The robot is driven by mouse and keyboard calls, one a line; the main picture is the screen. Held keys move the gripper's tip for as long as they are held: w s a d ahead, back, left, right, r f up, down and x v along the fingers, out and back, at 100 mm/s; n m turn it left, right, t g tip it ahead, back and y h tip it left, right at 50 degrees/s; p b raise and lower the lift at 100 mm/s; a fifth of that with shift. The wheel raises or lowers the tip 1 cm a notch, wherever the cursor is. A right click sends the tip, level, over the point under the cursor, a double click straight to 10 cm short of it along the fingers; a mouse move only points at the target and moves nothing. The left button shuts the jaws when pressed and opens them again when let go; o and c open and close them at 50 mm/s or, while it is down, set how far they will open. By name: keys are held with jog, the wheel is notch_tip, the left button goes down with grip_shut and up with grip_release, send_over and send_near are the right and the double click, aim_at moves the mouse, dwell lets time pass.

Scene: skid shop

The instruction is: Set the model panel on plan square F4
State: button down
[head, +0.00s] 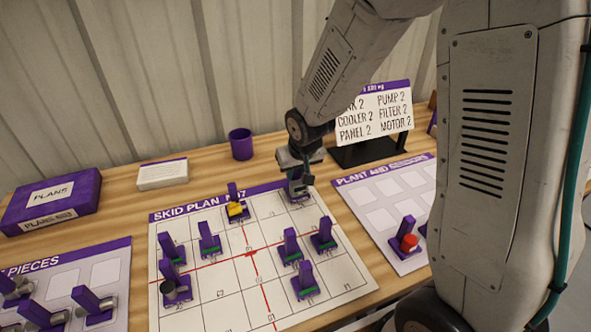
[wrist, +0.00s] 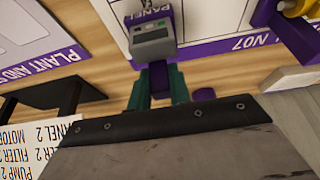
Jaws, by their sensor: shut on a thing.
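My gripper (head: 298,182) is over the back right part of the skid plan sheet (head: 215,295). In the wrist view its two green fingers (wrist: 158,88) are shut on the purple upright of the model panel (wrist: 152,42). The panel has a grey box with a small screen and a purple base lettered PANEL. It looks upright, at the title edge of the plan. I cannot tell whether its base touches the sheet. In the head view my gripper mostly hides it. The label of the square beneath it is not readable.
A yellow-topped model (head: 236,210) stands in the back row, left of my gripper. Several purple-backed models stand nearer on the plan. A purple cup (head: 241,144), a black-footed list sign (head: 372,125) and a white box (head: 163,174) stand behind.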

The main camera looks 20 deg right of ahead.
jog(key=shift+f, duration=0.5)
jog(key=c, duration=1.2)
grip_release()
jog(key=shift+r, duration=0.3)
jog(key=shift+r, duration=0.3)
jog(key=shift+r, duration=0.1)
jog(key=shift+r, duration=3.4)
